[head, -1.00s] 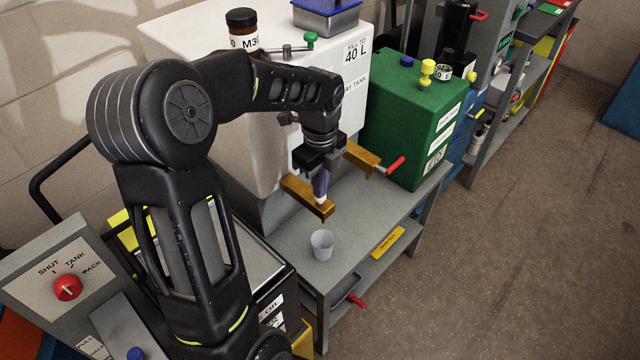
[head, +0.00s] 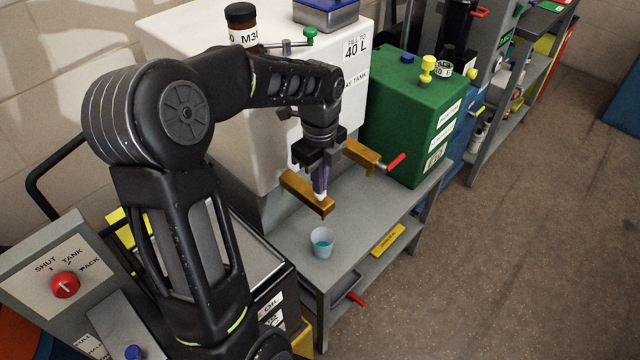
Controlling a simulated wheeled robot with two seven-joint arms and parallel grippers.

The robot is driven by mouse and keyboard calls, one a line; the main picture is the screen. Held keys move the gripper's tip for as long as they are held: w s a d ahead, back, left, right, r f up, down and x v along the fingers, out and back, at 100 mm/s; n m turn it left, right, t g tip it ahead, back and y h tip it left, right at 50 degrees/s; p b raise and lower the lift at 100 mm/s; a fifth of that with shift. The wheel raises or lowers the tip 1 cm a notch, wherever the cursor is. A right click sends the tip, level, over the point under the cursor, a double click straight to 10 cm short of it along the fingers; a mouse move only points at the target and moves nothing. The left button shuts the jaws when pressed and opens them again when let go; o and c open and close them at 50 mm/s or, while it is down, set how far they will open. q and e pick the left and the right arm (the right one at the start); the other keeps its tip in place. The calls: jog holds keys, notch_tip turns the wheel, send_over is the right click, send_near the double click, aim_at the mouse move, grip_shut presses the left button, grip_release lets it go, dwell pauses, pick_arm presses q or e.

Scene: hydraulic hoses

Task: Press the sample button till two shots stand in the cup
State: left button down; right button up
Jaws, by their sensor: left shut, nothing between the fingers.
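A small pale cup (head: 321,243) stands upright on the grey bench (head: 352,262), with some teal liquid inside. A brass spout block (head: 300,190) juts out from the white tank (head: 210,100) above and behind the cup. My left gripper (head: 321,194) points down with its fingers shut and empty, at the end of the brass block. The fingertips look to be on or just over the block; I cannot tell whether they touch. My right gripper is not in view.
A second brass block with a red-handled lever (head: 396,162) sits to the right. A green tank (head: 415,120) stands on the bench. A panel with a red knob (head: 65,285) is at lower left.

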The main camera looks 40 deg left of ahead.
pick_arm(q)
notch_tip(320, 180, up, 6)
jog(key=shift+f, duration=0.1)
dwell(0.9)
notch_tip(320, 180, up, 8)
jog(key=p, duration=0.1)
jog(key=shift+f, duration=0.15)
notch_tip(320, 180, down, 14)
jog(key=shift+r, duration=0.15)
dwell(0.5)
